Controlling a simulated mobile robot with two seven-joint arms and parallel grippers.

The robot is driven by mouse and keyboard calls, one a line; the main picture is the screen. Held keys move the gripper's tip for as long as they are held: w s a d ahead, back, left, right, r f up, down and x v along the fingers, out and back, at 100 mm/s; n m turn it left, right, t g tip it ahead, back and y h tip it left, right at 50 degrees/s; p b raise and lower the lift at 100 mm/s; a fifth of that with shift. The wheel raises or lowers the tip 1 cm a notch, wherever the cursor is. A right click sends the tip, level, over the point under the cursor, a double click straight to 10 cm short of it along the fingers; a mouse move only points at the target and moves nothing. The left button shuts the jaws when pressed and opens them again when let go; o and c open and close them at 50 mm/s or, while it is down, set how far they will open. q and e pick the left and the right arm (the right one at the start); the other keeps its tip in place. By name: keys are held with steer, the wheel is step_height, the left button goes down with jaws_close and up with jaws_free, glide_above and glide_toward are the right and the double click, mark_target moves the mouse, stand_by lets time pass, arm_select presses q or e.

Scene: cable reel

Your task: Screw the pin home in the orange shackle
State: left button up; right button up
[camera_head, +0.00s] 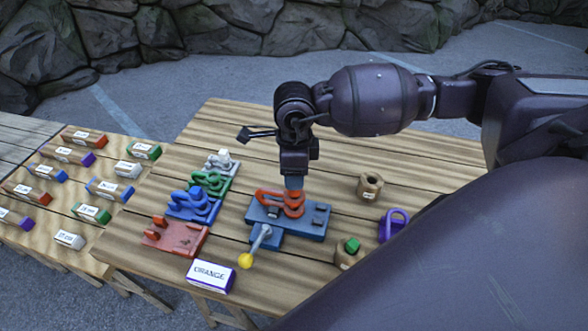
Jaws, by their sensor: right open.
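The orange shackle (270,196) lies on a blue block fixture (318,223) in the middle of the wooden table. My right gripper (292,183) points down directly over the shackle's right part, its fingertips close to it. The fingers hide part of the shackle, and I cannot tell whether they touch it. The gripper is open. The pin cannot be made out clearly under the gripper. A grey lever with a yellow ball (246,261) sticks out from the fixture's front. A white card reading ORANGE (210,275) stands at the front edge. My left gripper is not in view.
Left of the fixture stand a red empty-looking block (175,238) and blue (193,205), green (210,181) and white (220,160) shackle pieces. Right are wooden holders (370,186), one with a green piece (352,244), and a purple shackle (394,225). A side table (110,170) holds several labelled blocks.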

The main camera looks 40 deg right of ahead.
stand_by(0.4)
steer(key=shift+f+b, duration=1.95)
steer(key=shift+f, duration=0.4)
jaws_close()
